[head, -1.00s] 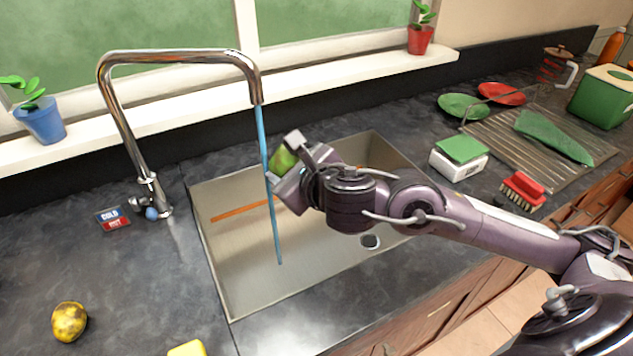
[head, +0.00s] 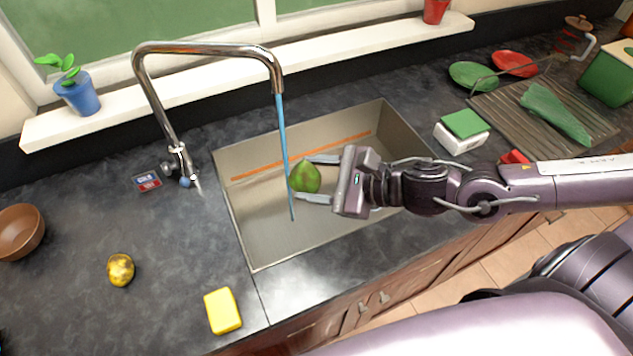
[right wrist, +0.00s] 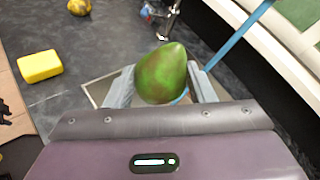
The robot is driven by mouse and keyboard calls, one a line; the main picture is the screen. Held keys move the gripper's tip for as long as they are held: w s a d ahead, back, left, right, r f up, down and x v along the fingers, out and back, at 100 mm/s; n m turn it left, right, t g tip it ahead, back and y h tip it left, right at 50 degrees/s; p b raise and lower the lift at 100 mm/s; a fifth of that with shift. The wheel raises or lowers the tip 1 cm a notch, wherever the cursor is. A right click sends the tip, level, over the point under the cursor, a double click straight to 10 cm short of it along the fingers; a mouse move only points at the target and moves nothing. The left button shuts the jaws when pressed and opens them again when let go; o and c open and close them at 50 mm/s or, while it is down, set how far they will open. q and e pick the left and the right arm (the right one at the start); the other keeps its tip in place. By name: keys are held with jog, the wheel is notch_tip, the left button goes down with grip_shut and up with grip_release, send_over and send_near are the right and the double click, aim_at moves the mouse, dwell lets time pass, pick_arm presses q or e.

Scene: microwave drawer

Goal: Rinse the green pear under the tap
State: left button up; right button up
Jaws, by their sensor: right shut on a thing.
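The green pear (head: 305,177) is held between the two fingers of my right gripper (head: 306,179), over the sink (head: 262,245). A blue water stream (head: 283,130) runs from the tap (head: 208,47) into the sink. The pear is just right of the stream in the head view; I cannot tell whether they touch. In the right wrist view the pear (right wrist: 162,74) stands between the fingers, and the stream (right wrist: 237,36) passes to its right, seemingly apart. My left gripper is not in view.
A yellow sponge (head: 222,311), a yellow spotted fruit (head: 120,269) and a brown bowl (head: 20,231) are on the counter at left. A green-lidded box (head: 463,131) and a drying rack (head: 490,105) are at right. The orange strip (head: 300,156) lies along the sink's back.

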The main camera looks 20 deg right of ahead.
aim_at(310, 169)
jog(key=w+b, duration=0.1)
jog(key=w+f+b, duration=0.1)
jog(key=w+b, duration=0.1)
jog(key=shift+w+d, duration=0.1)
jog(key=shift+d, duration=0.1)
jog(key=w+d+f+b, duration=0.1)
jog(key=w+b, duration=0.4)
jog(key=w, duration=0.4)
jog(key=shift+d+f, duration=0.2)
jog(key=shift+f, duration=0.05)
dwell(0.4)
jog(key=shift+d+b, duration=0.6)
jog(key=shift+b, duration=0.3)
